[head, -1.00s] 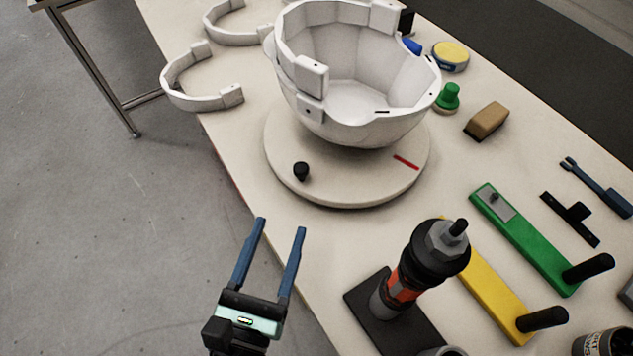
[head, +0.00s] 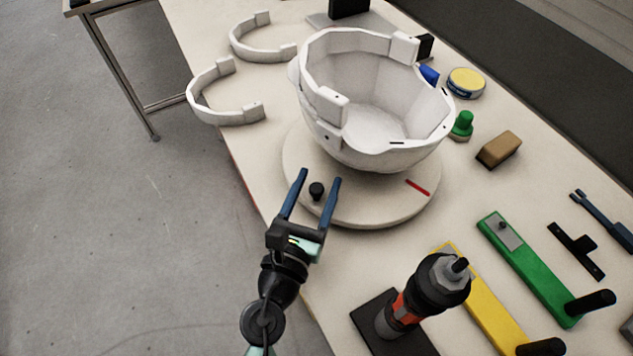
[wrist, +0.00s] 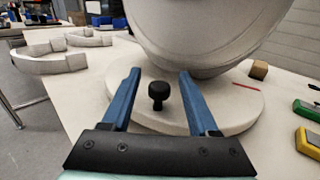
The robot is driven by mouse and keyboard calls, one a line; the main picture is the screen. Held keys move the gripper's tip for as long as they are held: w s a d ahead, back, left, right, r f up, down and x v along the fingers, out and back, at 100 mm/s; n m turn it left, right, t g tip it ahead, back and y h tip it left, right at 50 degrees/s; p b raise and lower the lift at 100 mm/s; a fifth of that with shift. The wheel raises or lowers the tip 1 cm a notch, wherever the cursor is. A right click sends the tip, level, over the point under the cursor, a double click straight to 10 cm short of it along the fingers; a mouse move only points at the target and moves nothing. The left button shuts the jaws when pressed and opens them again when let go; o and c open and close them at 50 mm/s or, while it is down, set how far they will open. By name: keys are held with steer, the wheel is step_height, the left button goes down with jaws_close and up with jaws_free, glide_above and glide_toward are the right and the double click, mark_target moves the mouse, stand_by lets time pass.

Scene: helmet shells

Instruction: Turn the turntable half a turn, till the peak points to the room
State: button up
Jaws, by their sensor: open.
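The round cream turntable (head: 375,213) lies on the bench with a white helmet shell (head: 365,110) upside down on it, its hollow facing up. A small black knob (head: 317,189) stands near the turntable's front edge, and a red mark (head: 417,187) lies on the disc to its right. My gripper (head: 320,175) is open, its blue fingers on either side of the knob in the head view. In the wrist view the knob (wrist: 158,93) stands between the open fingers (wrist: 158,75), apart from both. I cannot tell which side of the shell is the peak.
Two white curved bands (head: 222,96) lie left of the shell. A brown block (head: 499,149) and green knob (head: 462,124) lie right of the turntable.

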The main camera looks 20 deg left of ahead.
steer(key=shift+c, duration=0.2)
jaws_close()
stand_by(1.3)
